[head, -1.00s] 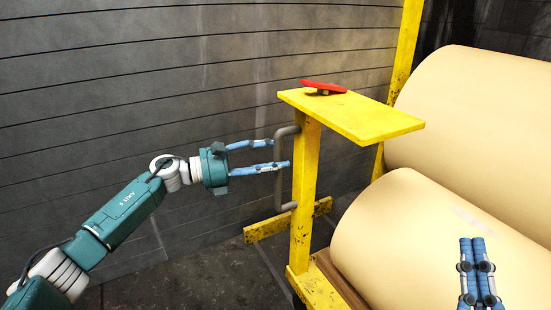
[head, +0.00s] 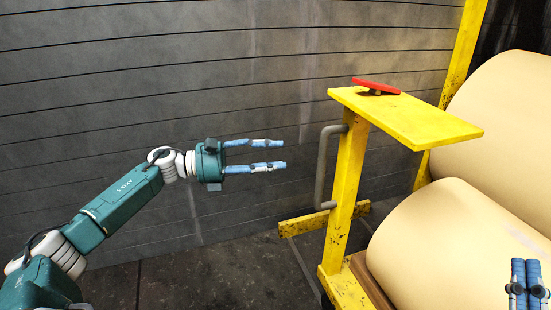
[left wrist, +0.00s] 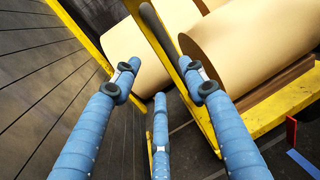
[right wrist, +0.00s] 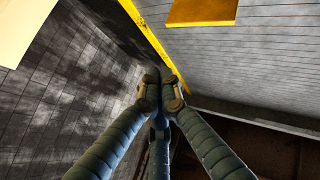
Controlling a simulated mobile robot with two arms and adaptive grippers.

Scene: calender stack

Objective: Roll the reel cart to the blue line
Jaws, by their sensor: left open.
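The reel cart has a yellow post (head: 344,190), a yellow top plate (head: 420,118) and large tan rolls (head: 455,235). A grey handle (head: 322,165) is fixed on the left side of the post. My left gripper (head: 284,155) is open and empty, a short gap left of the handle. In the left wrist view the handle (left wrist: 158,40) lies beyond and between its fingertips. My right gripper (head: 526,265) is shut and empty in front of the lower roll; its fingertips meet in the right wrist view (right wrist: 159,90). A short blue strip (left wrist: 302,163) shows on the floor in the left wrist view.
A red lever-like piece (head: 376,86) sits on the top plate. A grey slatted wall (head: 150,70) stands behind. The dark floor (head: 225,275) left of the cart is clear. A red upright piece (left wrist: 291,134) stands near the blue strip.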

